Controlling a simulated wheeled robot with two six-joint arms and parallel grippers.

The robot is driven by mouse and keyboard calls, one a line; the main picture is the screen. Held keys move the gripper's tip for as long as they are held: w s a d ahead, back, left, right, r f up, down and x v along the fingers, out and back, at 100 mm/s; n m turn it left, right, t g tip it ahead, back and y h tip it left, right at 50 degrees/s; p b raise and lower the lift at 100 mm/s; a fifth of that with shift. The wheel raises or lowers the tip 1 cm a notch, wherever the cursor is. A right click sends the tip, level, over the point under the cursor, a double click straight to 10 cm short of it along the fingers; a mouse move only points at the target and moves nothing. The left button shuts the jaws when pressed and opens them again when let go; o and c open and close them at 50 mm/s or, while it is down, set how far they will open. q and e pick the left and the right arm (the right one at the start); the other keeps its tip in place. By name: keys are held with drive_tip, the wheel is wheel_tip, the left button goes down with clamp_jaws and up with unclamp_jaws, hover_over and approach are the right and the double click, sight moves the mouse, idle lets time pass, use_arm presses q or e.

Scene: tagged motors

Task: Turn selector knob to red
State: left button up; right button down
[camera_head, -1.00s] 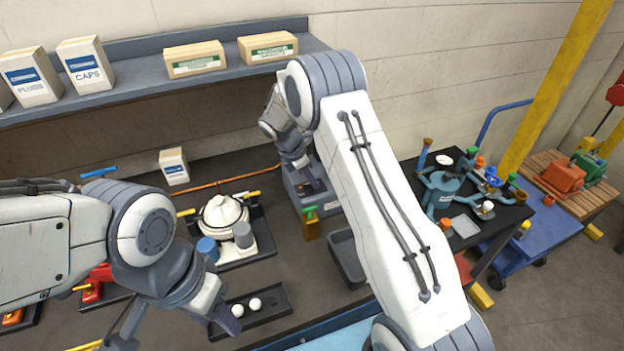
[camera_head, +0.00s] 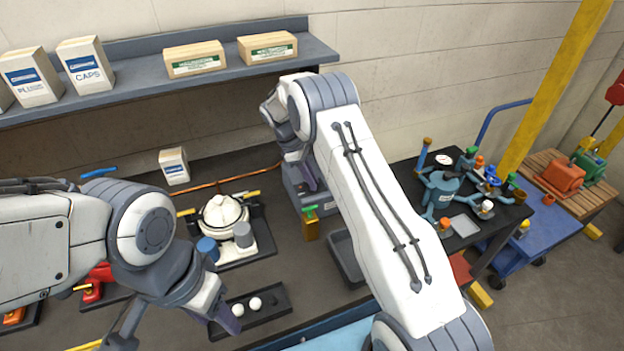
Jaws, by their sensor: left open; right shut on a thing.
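A grey box-shaped unit (camera_head: 293,199) stands on the dark bench near the back wall. My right gripper (camera_head: 311,182) reaches down to this unit from above, its fingers closed at it. The selector knob itself is hidden behind the fingers and wrist, and no red mark can be made out there. My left gripper (camera_head: 225,316) is open and empty, low over the front of the bench beside a dark tray (camera_head: 272,319) with white balls.
A white domed motor (camera_head: 222,212) sits on a dark base left of the grey unit. A green-topped brass block (camera_head: 311,226) and an empty dark bin (camera_head: 344,258) stand close below my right arm. A shelf (camera_head: 150,82) with boxes overhangs the back.

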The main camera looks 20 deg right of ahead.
drive_tip(key=m, duration=0.2)
drive_tip(key=m+g+y, duration=0.1)
drive_tip(key=m, duration=0.2)
drive_tip(key=shift+m+y, duration=0.3)
use_arm(q)
drive_tip(key=shift+f+b, duration=0.3)
use_arm(e)
drive_tip(key=m+y, duration=0.1)
drive_tip(key=m, duration=0.4)
drive_tip(key=shift+r+g+y, duration=0.1)
drive_tip(key=shift+g+y, duration=0.3)
drive_tip(key=shift+w, duration=0.1)
drive_tip(key=c, duration=0.9)
unclamp_jaws()
